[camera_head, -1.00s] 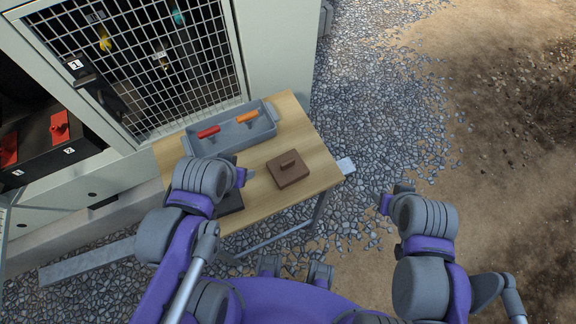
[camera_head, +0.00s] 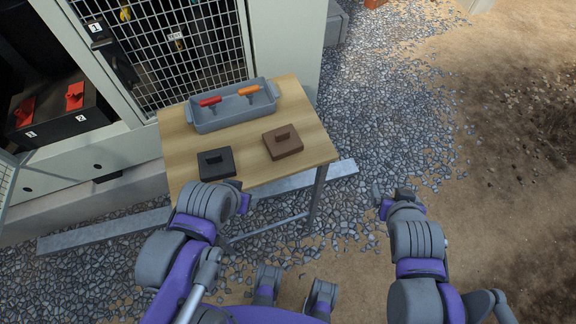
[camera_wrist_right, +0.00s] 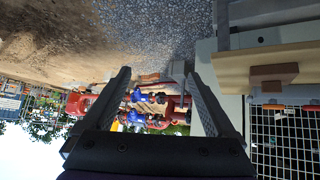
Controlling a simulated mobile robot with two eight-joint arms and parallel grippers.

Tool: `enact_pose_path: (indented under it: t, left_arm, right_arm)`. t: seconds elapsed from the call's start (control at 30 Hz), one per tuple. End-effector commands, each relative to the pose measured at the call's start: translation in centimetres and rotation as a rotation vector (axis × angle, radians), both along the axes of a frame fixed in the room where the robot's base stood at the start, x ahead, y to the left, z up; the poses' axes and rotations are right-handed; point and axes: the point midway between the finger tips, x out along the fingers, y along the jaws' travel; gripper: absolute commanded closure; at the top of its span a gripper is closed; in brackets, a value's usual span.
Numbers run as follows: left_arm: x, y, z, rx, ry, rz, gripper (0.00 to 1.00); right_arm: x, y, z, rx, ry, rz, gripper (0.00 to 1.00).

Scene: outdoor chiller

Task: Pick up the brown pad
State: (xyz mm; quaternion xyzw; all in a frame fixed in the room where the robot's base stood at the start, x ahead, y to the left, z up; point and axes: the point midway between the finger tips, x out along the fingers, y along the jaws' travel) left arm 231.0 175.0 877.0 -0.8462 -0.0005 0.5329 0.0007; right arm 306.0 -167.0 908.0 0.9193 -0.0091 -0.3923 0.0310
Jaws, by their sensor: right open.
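The brown pad (camera_head: 283,142) is a square block with a small raised handle, lying on the right part of the wooden table (camera_head: 310,135). It also shows in the right wrist view (camera_wrist_right: 274,78), at the right. My right gripper (camera_head: 387,203) is off to the right of the table, over gravel, apart from the pad. In the right wrist view its two fingers (camera_wrist_right: 157,76) are spread with nothing held between them. My left gripper (camera_head: 243,199) is by the table's front edge, below the black pad; its fingers are mostly hidden behind the wrist.
A black pad (camera_head: 216,164) lies left of the brown one. A grey tray (camera_head: 236,119) with a red-handled and an orange-handled tool stands behind. A mesh-fronted cabinet (camera_head: 190,45) rises beyond the table. Gravel (camera_head: 385,130) on the right is open.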

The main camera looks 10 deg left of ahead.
Motion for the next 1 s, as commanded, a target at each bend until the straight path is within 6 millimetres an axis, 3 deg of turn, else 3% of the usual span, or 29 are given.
enact_pose_path:
  t: [0.03,0.2,0.3,0.4,0.5,0.67,1.0]
  left_arm:
    - [-0.6,0.0,-3.9,0.0,0.013,0.0,0.39]
    - [-0.7,0.0,-10.4,0.0,0.034,0.0,0.39]
    - [-0.5,0.0,-14.1,0.0,0.047,0.0,0.39]
    - [-0.3,0.0,-17.0,0.0,0.057,0.0,0.39]
    - [-0.1,0.0,-18.8,0.0,0.063,0.0,0.39]
    - [0.1,0.0,-19.6,0.0,0.065,0.0,0.39]
    - [0.1,0.0,-19.9,0.0,0.066,0.0,0.39]
  right_arm:
    - [1.7,1.4,-2.7,-0.003,-0.087,0.034,0.09]
    - [6.7,8.1,-4.4,0.058,-0.407,0.197,0.09]
    - [7.9,13.2,-5.6,0.133,-0.556,0.33,0.09]
    - [7.9,17.7,-6.6,0.213,-0.658,0.459,0.09]
    - [7.2,20.9,-7.2,0.277,-0.719,0.559,0.09]
    - [6.7,23.3,-7.2,0.325,-0.757,0.633,0.09]
    - [10.3,26.3,-7.0,0.327,-0.758,0.637,0.09]
